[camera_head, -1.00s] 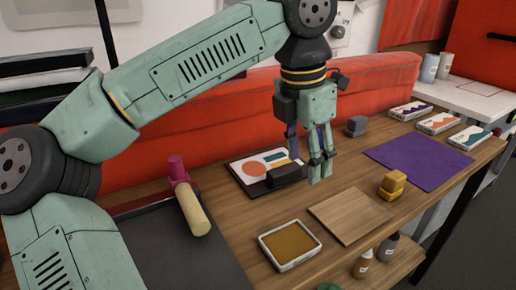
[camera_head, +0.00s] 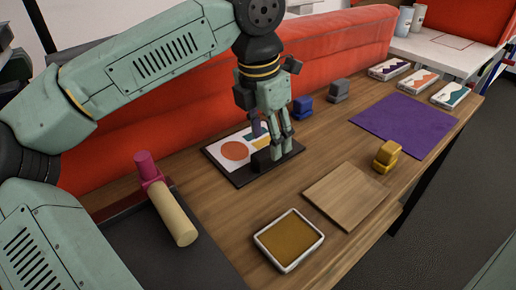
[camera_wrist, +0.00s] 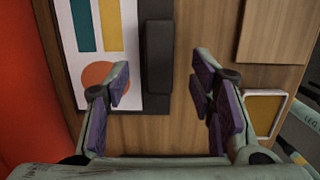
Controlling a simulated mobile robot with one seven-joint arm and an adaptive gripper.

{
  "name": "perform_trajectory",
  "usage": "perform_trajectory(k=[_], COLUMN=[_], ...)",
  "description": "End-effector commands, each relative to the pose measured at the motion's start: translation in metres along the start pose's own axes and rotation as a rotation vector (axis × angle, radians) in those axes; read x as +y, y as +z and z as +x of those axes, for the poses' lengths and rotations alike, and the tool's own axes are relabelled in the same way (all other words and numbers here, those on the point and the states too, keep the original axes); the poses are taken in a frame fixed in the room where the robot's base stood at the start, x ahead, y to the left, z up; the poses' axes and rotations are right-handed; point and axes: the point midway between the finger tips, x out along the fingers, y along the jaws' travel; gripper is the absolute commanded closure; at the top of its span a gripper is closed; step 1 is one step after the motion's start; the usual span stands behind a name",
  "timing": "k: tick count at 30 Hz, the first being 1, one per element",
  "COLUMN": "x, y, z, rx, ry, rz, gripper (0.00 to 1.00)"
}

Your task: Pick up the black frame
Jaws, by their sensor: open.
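The black frame (camera_head: 235,178) lies flat on the wooden table, with a white printed sheet (camera_head: 231,149) showing an orange circle and coloured bars. A dark block (camera_head: 261,161) sits along its near right side. In the wrist view the frame (camera_wrist: 150,105) shows at upper left, with the dark block (camera_wrist: 159,57) just ahead of the gap between my fingers. My gripper (camera_head: 280,150) is open and empty, pointing down beside the block; it also shows in the wrist view (camera_wrist: 160,82). My fingers hide part of the frame in the head view. I cannot tell their exact height above it.
A wooden board (camera_head: 346,195) and a tray with an amber surface (camera_head: 289,240) lie at the front. A roller (camera_head: 168,205) lies at left. Blue (camera_head: 303,106), grey (camera_head: 338,90) and yellow (camera_head: 386,156) blocks stand around a purple sheet (camera_head: 405,123). A red barrier (camera_head: 190,110) runs behind.

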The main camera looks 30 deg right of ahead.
Motion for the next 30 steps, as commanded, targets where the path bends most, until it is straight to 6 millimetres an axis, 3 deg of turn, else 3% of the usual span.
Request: perform_trajectory(k=[9, 30], x=[-0.001, 0.0], y=[0.002, 0.002], z=[0.041, 0.047], rx=[0.001, 0.0], ry=[-0.002, 0.0], rz=[0.0, -0.001], gripper=[0.5, 0.5])
